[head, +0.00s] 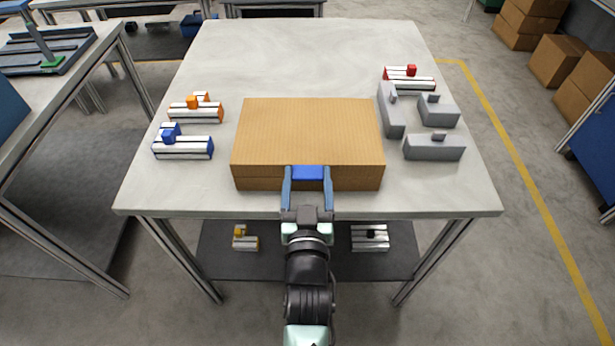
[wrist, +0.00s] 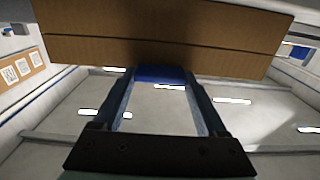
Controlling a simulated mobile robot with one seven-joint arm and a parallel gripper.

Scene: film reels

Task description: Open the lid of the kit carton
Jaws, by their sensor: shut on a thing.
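The kit carton (head: 280,130) is a brown cardboard box on the grey-white table, near the middle of its front half. Its lid lies flat and closed, with a seam along the front face. A blue tab (head: 308,173) sticks out at the middle of the carton's front. My gripper (head: 308,175) is at the front face, its two blue-grey fingers shut on either side of the blue tab. In the wrist view the carton front (wrist: 150,50) fills the top, and the blue tab (wrist: 161,74) sits between the fingertips.
On the table (head: 310,50), orange (head: 196,108) and blue (head: 183,143) fixtures stand left of the carton. A red fixture (head: 410,78) and several grey blocks (head: 433,147) stand right. The table's back is clear. A lower shelf (head: 310,260) holds two more fixtures.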

